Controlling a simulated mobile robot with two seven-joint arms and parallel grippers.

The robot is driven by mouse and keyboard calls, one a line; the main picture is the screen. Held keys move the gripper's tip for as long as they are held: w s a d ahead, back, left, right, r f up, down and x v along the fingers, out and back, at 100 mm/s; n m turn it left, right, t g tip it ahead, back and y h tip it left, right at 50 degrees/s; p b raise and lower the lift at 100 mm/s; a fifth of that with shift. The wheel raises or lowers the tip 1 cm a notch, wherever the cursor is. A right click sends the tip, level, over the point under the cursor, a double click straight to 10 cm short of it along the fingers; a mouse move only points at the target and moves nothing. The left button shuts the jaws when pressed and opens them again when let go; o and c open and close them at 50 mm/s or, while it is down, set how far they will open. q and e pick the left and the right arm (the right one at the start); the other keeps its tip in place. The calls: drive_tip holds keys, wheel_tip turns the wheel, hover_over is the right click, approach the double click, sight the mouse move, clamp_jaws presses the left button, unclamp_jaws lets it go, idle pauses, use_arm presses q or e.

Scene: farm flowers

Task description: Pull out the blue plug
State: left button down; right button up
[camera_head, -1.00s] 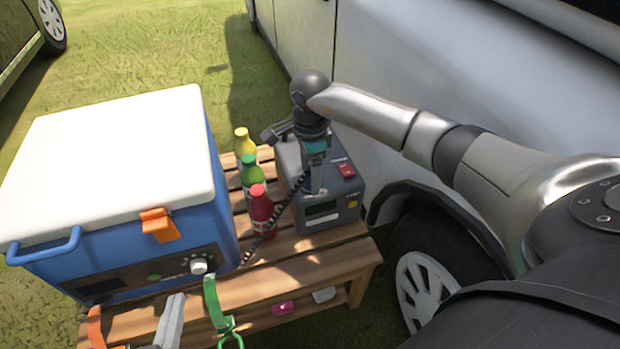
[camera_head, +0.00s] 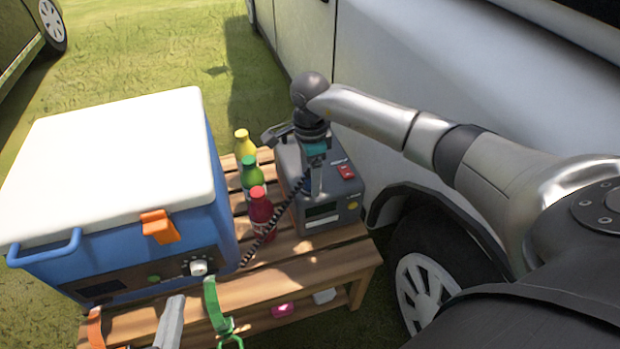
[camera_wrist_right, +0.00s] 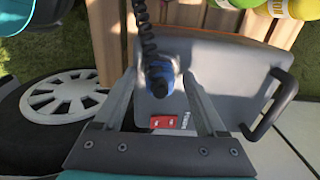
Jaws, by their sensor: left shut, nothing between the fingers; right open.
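The blue plug (camera_wrist_right: 161,76) shows in the right wrist view on top of the grey power box (camera_wrist_right: 222,80), with a black coiled cord at it. It appears seated in the box, but its socket is hidden. My right gripper (camera_wrist_right: 160,88) is open, pointing down, with one finger on each side of the plug; I cannot tell whether they touch it. In the head view my right gripper (camera_head: 314,180) is over the power box (camera_head: 340,205) and mostly covers the plug.
A blue cooler (camera_head: 225,190) with a white lid stands left on the wooden bench (camera_head: 300,262). Red (camera_head: 260,208), green (camera_head: 250,176) and yellow (camera_head: 243,146) bottles stand between cooler and box. A silver vehicle (camera_head: 440,85) is close on the right.

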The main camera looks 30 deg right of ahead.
idle(0.4)
clamp_jaws()
idle(0.4)
idle(0.5)
drive_tip(key=shift+r+p, duration=2.55)
drive_tip(key=shift+r, duration=0.45)
